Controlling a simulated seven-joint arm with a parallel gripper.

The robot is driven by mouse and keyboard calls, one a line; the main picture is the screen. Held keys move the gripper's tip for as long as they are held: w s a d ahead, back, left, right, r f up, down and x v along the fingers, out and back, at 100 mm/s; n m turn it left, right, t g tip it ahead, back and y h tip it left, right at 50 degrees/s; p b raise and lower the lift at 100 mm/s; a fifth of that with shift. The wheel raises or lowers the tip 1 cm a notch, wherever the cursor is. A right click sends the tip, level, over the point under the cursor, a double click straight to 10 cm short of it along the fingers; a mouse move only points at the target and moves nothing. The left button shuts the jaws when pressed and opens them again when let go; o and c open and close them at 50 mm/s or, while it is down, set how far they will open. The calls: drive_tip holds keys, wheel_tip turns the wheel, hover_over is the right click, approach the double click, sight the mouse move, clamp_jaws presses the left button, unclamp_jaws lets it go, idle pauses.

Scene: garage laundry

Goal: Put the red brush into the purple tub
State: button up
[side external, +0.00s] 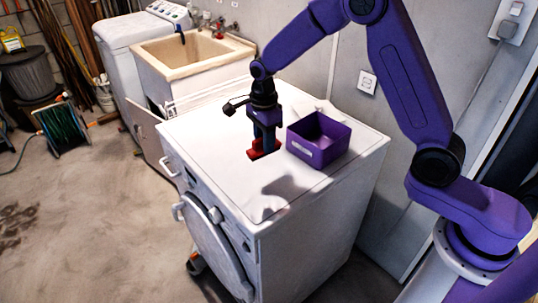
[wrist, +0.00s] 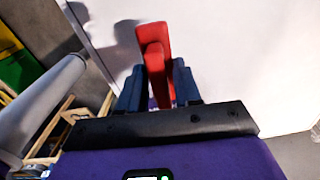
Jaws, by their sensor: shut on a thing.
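The red brush (side external: 263,150) is in my gripper (side external: 264,142), at the middle of the white machine's top. In the wrist view the red brush (wrist: 155,60) stands out between the two dark blue fingers of my gripper (wrist: 158,88), which are shut on it. I cannot tell for sure whether the brush touches the top. The purple tub (side external: 318,140) stands just right of the gripper, open at the top, with a pale label on its front. What lies on the tub's floor is hidden from this side. The tub is not seen in the wrist view.
The white front-loading machine (side external: 215,150) carries the tub, and its top is clear on the left and at the front. A utility sink (side external: 190,55) stands behind to the left. A grey wall with a socket (side external: 367,82) rises close behind the top.

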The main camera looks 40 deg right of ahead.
drive_tip(key=s+d+r+n, duration=0.1)
drive_tip(key=s+d+r, duration=0.2)
drive_tip(key=s+d, duration=0.55)
drive_tip(key=s+d+r+n, duration=0.1)
drive_tip(key=s+d+r, duration=0.1)
drive_tip(key=s+d, duration=0.6)
approach(318, 139)
drive_tip(key=s+a, duration=0.1)
drive_tip(key=s+a+f, duration=0.1)
drive_tip(key=s+a, duration=0.1)
drive_tip(key=a, duration=0.1)
drive_tip(key=shift+s+f, duration=0.15)
drive_tip(key=shift+f, duration=0.15)
drive_tip(key=shift+d+f, duration=0.1)
drive_tip(key=shift+f, duration=1.6)
drive_tip(key=shift+f, duration=0.1)
drive_tip(key=o, duration=1)
